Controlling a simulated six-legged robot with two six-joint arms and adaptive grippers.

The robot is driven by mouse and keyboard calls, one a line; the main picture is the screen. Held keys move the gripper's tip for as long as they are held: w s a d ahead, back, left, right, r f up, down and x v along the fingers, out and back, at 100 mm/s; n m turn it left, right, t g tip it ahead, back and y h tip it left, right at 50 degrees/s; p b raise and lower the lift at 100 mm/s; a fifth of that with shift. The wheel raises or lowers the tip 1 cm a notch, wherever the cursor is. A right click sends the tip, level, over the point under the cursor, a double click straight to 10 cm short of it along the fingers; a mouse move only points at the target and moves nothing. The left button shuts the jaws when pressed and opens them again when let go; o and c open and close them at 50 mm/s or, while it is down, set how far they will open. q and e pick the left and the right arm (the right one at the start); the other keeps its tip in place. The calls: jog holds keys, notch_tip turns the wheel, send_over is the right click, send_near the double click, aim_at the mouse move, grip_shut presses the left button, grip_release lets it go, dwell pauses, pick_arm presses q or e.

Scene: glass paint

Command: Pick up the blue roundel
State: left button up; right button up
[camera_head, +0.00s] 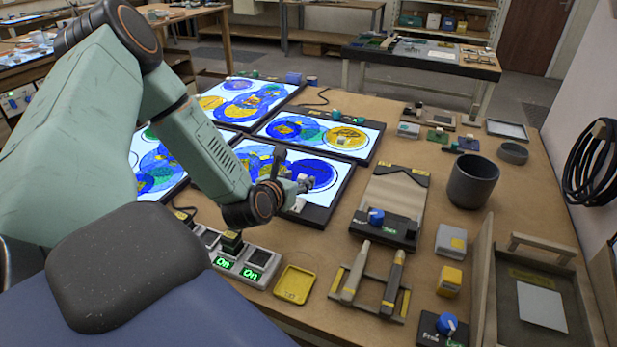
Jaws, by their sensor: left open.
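Several lit panels show overlapping painted circles in blue, yellow and teal. A blue roundel (318,173) shows on the near right panel (341,192), close to its right end. My left gripper (298,192) is low over that panel's front edge, just in front of and left of this roundel. It is open, and I see nothing held in it. The gripper looks small and partly dark here, so I cannot tell whether it touches the panel. My left arm covers part of the panels on the left. My right gripper is out of view.
Green-lit switches (243,263) and a yellow tray (295,284) stand in front of the panels. To the right are a tool rack (369,287), a dark cup (473,181) and a raised-edge tray (541,305).

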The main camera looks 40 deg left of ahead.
pick_arm(q)
jog(key=shift+w+f, duration=0.2)
jog(key=shift+w, duration=0.35)
jog(key=shift+s+r, duration=0.1)
jog(key=shift+r, duration=0.05)
jog(key=shift+a, duration=0.1)
jog(key=c, duration=0.9)
grip_shut()
